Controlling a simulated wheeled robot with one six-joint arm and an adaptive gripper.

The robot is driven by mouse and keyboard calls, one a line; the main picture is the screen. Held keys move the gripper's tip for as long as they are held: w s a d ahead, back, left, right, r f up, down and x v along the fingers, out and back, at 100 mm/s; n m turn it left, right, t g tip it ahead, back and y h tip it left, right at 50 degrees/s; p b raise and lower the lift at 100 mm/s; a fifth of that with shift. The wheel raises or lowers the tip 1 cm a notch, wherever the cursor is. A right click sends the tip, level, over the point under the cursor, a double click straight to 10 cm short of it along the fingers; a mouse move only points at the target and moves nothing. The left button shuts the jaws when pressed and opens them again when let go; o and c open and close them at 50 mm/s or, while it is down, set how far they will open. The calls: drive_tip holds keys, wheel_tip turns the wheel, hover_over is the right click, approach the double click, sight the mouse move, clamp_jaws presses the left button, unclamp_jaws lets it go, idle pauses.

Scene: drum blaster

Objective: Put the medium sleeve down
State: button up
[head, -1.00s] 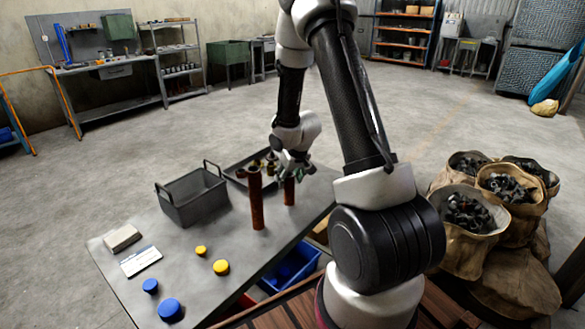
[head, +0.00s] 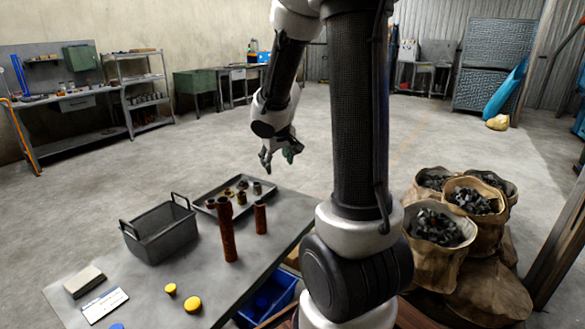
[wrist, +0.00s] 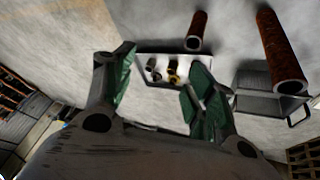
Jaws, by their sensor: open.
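The medium sleeve (head: 260,218) is a rusty brown tube standing upright on the grey table, beside the taller rusty sleeve (head: 228,238). In the wrist view, the medium sleeve (wrist: 197,30) is the shorter tube at the top, with the taller sleeve (wrist: 281,55) to its right. My gripper (head: 278,164) is above the table and clear of both sleeves. In the wrist view, the green-padded fingers of my gripper (wrist: 163,72) are spread apart with nothing between them.
A shallow tray (head: 203,191) with several small dark and brass pieces lies behind the sleeves. A grey handled bin (head: 162,238) stands left. Yellow caps (head: 192,304), a white card (head: 103,305) and a pale block (head: 85,282) lie toward the front. Sacks (head: 437,228) stand right.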

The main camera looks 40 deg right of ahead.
drive_tip(key=s+a+r, duration=0.3)
drive_tip(key=s+r, duration=0.7)
drive_tip(key=s, duration=0.3)
drive_tip(key=s+a+r+n+y, duration=0.1)
drive_tip(key=s+a+y, duration=0.1)
drive_tip(key=s+a, duration=0.5)
drive_tip(key=s, duration=0.4)
drive_tip(key=shift+g+y, duration=0.4)
